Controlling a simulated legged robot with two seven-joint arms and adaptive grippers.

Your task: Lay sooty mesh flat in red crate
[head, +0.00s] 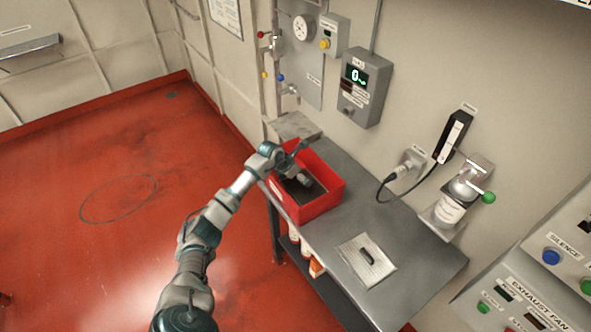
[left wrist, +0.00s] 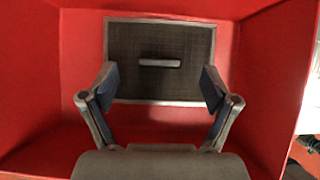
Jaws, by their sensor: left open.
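The sooty mesh (left wrist: 160,82) is a dark rectangular screen with a grey frame and a bar handle (left wrist: 160,62). In the left wrist view it lies flat inside the red crate (left wrist: 268,75), apparently on its floor. In the head view the red crate (head: 322,206) stands on the grey bench, and my left gripper (head: 306,182) reaches down into it, hiding part of the mesh. My left gripper (left wrist: 160,92) is open and empty, its fingers spread either side of the handle and apart from it. My right gripper is not in view.
A pale, clean-looking mesh panel (head: 353,268) with a dark handle lies on the grey bench (head: 425,262), right of the crate. A grey plate (head: 294,126) is behind the crate. A cable (head: 400,197) hangs from the wall socket. Orange-and-white containers (head: 315,266) stand below.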

